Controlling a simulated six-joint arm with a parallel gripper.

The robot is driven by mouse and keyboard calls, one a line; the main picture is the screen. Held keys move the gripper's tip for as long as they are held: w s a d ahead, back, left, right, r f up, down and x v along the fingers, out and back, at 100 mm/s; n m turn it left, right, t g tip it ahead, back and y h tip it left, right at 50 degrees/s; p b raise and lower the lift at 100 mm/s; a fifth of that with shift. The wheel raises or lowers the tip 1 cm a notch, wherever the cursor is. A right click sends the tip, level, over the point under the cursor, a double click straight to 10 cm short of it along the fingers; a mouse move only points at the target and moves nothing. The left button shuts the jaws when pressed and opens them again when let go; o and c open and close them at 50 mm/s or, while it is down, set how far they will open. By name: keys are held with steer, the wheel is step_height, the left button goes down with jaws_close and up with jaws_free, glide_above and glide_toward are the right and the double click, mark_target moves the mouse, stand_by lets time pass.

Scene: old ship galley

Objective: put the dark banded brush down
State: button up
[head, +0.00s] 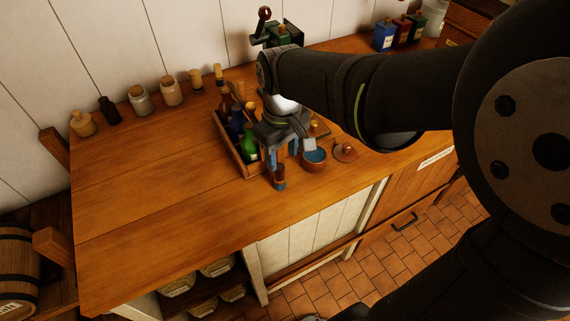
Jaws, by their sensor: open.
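A small dark brown upright thing with a blue-grey band (280,178), which looks like the dark banded brush, is near the counter's front edge. It appears to stand on the wooden counter (160,215). My gripper (281,158) points down just above and behind it, with its jaws open. The blue-tipped fingers look close to its top; whether they touch it cannot be told. My gripper hides part of the area behind.
A wooden crate of bottles (229,146) stands just left of my gripper. A blue-lined bowl (314,161) and a round brown lid (345,151) lie to the right. Jars (139,100) line the wall. The counter's left part is clear.

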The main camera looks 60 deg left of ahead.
mark_target(282, 169)
step_height(282, 169, up, 5)
steer(key=shift+f, duration=0.1)
stand_by(0.4)
step_height(282, 169, down, 12)
steer(key=shift+f, duration=0.25)
step_height(282, 169, up, 3)
steer(key=shift+f, duration=0.15)
steer(key=shift+r, duration=0.55)
steer(key=shift+f, duration=0.1)
